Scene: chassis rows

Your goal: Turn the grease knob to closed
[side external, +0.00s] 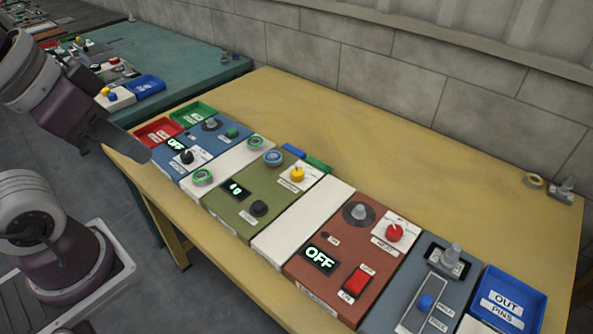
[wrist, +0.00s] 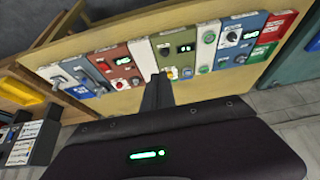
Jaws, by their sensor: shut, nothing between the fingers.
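I cannot read which knob is labelled grease. A yellow knob (side external: 297,174) on a white plate and a black knob (side external: 259,208) are on the olive panel (side external: 222,212). A red knob (side external: 394,232) on a white plate is on the rust-red panel (side external: 337,239). Another black knob (side external: 186,157) is on the blue panel (side external: 217,149), and shows in the wrist view (wrist: 231,36). My gripper (side external: 146,157) is shut and empty, in the air near the table's left end, apart from all knobs. In the wrist view its fingers (wrist: 157,82) point toward the panel row.
The panels stand in a row on a yellow table (side external: 400,165). A red rocker switch (side external: 356,281), a grey slider panel (side external: 400,299) and a blue tray (side external: 514,283) lie to the right. A red tray (side external: 158,133) and green tray (side external: 193,114) are at the left end. The table's back strip is mostly clear.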

